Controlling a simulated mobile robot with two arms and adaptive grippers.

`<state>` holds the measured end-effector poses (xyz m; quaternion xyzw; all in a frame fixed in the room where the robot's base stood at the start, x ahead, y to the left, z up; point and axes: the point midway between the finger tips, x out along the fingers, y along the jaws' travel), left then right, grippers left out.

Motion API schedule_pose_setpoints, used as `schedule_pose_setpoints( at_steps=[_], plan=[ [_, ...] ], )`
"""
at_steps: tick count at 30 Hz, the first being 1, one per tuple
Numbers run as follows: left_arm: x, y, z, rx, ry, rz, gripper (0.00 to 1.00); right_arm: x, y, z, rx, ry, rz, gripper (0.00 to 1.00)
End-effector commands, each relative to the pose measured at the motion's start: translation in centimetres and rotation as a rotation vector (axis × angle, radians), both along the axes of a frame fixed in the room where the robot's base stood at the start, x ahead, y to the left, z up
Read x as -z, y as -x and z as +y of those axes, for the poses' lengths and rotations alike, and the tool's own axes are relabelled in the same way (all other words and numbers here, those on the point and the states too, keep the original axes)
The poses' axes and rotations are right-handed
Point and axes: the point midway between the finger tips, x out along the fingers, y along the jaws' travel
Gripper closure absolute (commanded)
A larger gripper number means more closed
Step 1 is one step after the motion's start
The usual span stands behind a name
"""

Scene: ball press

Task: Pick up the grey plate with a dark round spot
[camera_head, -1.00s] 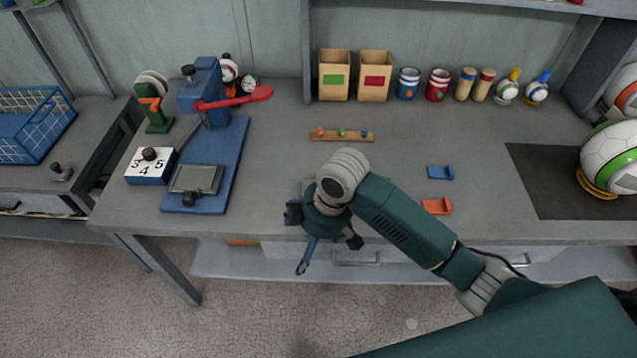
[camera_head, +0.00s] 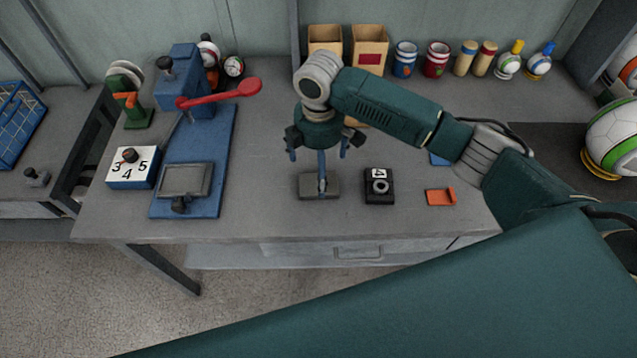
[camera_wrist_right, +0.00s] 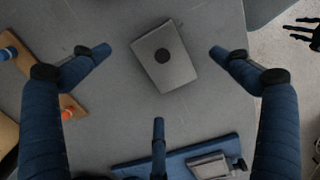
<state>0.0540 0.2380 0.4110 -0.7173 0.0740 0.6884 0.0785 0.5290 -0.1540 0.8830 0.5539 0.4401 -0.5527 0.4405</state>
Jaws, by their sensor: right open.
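The grey plate (camera_head: 306,188) lies flat on the bench near its front edge, left of a black block. In the right wrist view the grey plate (camera_wrist_right: 175,73) shows its dark round spot near the upper middle, with the whole plate visible and slightly turned. My right gripper (camera_head: 320,162) points down above the plate, and one finger covers part of it in the head view. In the right wrist view my right gripper (camera_wrist_right: 160,76) is open and empty, its blue fingers spread around the plate's outline. Whether a fingertip touches the plate cannot be told.
A black block (camera_head: 379,196) with a ring and an orange bracket (camera_head: 441,196) lie to the right. A blue press (camera_head: 186,76) with a red lever (camera_head: 237,92) and a number box (camera_head: 133,168) stand left. The bench between press and plate is clear.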

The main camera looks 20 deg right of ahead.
Motion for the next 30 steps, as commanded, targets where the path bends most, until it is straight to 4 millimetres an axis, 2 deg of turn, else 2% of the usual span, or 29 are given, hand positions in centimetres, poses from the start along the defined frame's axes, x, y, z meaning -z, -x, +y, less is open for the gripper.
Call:
schedule_pose_setpoints(
  at_steps=[2,6,10,14,18,20,27,28,30],
  plan=[
    [-0.6,-0.1,0.0,0.0,0.001,-0.003,0.53,0.9,0.0,0.0,0.0,0.002,0.005,0.01],
    [-1.5,-3.0,-0.2,0.0,0.004,-0.042,0.53,3.1,-0.1,0.0,0.002,0.002,0.005,0.01],
    [-1.8,-5.5,-0.4,0.0,0.008,-0.079,0.53,4.5,-0.2,0.1,0.0,0.002,0.001,0.01],
    [-1.8,-5.6,-0.4,0.0,0.008,-0.079,0.53,4.9,-0.2,0.1,-0.001,0.0,0.0,0.01],
    [-1.6,-4.4,-0.3,0.0,0.006,-0.061,0.53,4.9,-0.2,0.1,-0.001,0.0,-0.001,0.01],
    [-1.6,-3.7,-0.3,-0.001,0.006,-0.053,0.53,4.9,-0.2,0.1,0.0,0.001,-0.001,0.11],
    [-1.5,-2.7,-0.2,-0.001,0.003,-0.037,0.53,4.9,-0.2,0.1,0.0,0.001,0.0,0.59],
    [-1.5,-2.7,-0.2,-0.001,0.003,-0.038,0.53,4.8,-0.3,0.1,0.0,0.0,-0.001,0.63],
    [-1.5,-2.8,-0.2,-0.001,0.004,-0.039,0.53,4.8,-0.3,0.1,0.0,0.0,-0.001,0.63]
  ],
)
